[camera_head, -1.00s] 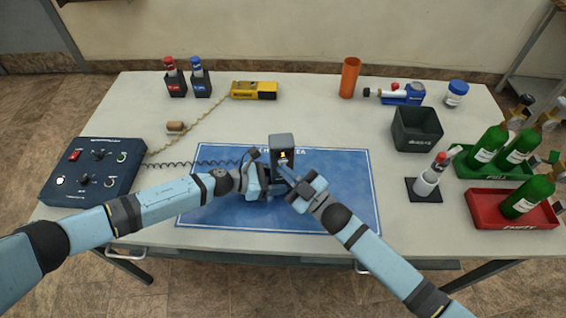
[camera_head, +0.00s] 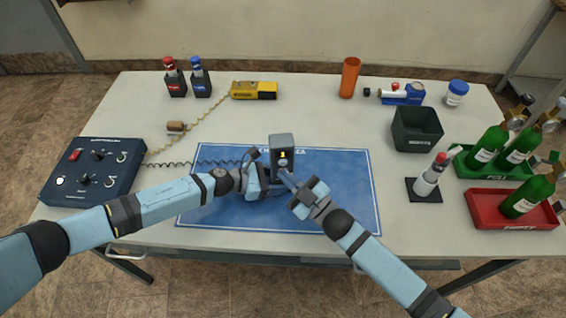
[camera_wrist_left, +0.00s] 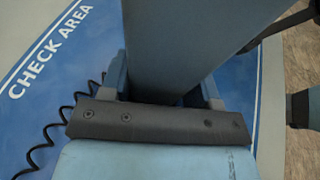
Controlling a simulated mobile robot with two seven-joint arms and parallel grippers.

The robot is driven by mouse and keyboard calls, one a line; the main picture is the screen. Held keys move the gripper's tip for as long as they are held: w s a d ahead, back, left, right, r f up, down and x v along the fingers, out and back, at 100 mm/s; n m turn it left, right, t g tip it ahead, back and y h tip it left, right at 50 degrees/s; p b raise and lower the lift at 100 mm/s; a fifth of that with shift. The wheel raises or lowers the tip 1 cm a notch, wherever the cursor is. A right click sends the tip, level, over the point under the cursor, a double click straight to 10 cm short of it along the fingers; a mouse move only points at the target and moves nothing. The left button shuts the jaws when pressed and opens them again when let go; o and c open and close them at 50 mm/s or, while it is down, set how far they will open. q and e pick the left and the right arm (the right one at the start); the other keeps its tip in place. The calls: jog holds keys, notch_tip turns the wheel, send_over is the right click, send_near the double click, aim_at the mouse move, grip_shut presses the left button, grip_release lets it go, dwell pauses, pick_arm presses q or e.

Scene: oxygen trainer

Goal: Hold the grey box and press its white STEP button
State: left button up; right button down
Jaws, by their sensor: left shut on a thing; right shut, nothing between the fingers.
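The grey box (camera_head: 281,141) is held upright above the blue mat (camera_head: 348,205), its face with a small lit yellow display towards me. My left gripper (camera_head: 269,174) is shut on its lower part from the left. In the left wrist view the grey box (camera_wrist_left: 185,45) fills the space between the fingers. A small pale round spot, the white STEP button (camera_head: 283,162), shows below the display. My right gripper (camera_head: 285,173) is shut and empty, its fingertips just below and in front of the button. I cannot tell whether they touch the box.
A dark blue control panel (camera_head: 93,172) stands at the left, with a coiled black cord running towards the box. A black bin (camera_head: 416,130), a white bottle on a dark pad (camera_head: 430,177) and a red tray (camera_head: 485,213) stand at the right.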

jog(key=s, duration=0.2)
jog(key=s+d, duration=0.1)
jog(key=s, duration=0.2)
dwell(0.3)
dwell(0.5)
pick_arm(q)
jog(key=o, duration=0.8)
